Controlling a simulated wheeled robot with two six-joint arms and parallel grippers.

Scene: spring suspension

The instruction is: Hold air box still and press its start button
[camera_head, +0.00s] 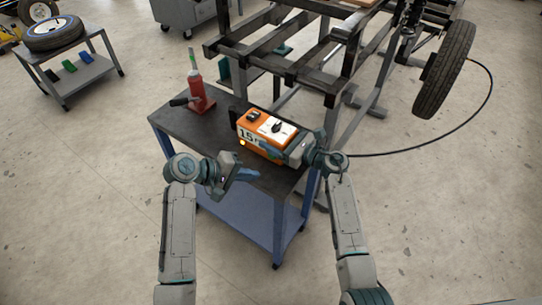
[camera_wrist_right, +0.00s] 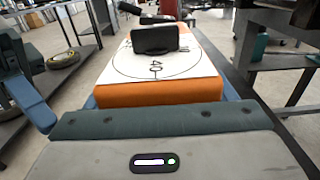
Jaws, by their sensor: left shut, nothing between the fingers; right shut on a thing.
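The orange air box (camera_head: 258,143) stands on the dark-topped cart. Its top has a white dial plate with a black knob (camera_head: 277,127), and its front shows "15" and a small yellow round spot (camera_head: 242,143). I cannot tell for sure which part is the start button. My right gripper (camera_head: 282,150) is shut on the box's right end. In the right wrist view the box (camera_wrist_right: 160,93) lies just beyond this gripper, its dial and knob (camera_wrist_right: 155,39) facing up. My left gripper (camera_head: 247,174) is shut and empty, in front of the box and apart from it.
A dark metal frame (camera_head: 285,68) with a wheel (camera_head: 445,70) stands behind. A black hose (camera_head: 420,148) runs right from near the box. A grey cart (camera_head: 85,75) is at far left.

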